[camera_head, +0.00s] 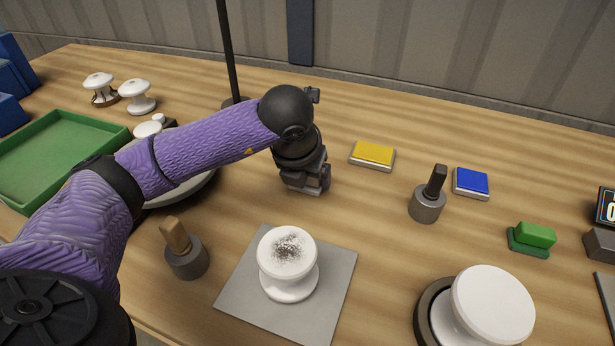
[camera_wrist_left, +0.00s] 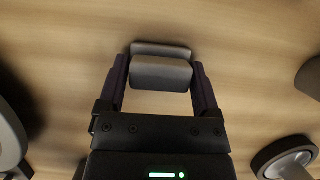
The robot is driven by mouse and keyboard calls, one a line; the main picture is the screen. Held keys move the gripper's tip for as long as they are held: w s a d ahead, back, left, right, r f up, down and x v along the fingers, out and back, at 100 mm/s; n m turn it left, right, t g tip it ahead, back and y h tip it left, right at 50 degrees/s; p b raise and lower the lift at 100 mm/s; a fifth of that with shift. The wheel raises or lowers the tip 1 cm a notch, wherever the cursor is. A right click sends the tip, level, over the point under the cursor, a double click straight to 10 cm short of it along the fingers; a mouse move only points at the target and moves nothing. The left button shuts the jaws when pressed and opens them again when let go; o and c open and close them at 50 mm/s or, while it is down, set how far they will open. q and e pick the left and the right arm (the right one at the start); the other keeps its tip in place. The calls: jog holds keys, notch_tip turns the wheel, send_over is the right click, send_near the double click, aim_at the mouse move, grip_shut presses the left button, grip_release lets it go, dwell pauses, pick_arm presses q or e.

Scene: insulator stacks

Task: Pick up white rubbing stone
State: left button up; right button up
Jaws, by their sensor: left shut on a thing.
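My left gripper (camera_head: 305,182) points down over the middle of the table, left of the yellow pad. In the left wrist view its two fingers (camera_wrist_left: 160,66) stand on either side of a pale grey-white block, the white rubbing stone (camera_wrist_left: 160,75), and are shut on it. A second pale strip (camera_wrist_left: 160,48) shows just beyond the block; I cannot tell whether it belongs to the stone. In the head view the stone is hidden behind the gripper. I cannot tell whether it is clear of the table. My right gripper is not in view.
A white insulator with dark specks (camera_head: 288,262) stands on a grey mat (camera_head: 325,305) in front. A yellow pad (camera_head: 373,154), blue pad (camera_head: 470,182), green block (camera_head: 533,235) and black-handled tool (camera_head: 428,205) are to the right. A green tray (camera_head: 60,150) is at left.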

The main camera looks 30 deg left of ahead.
pick_arm(q)
jog(key=shift+c, duration=1.4)
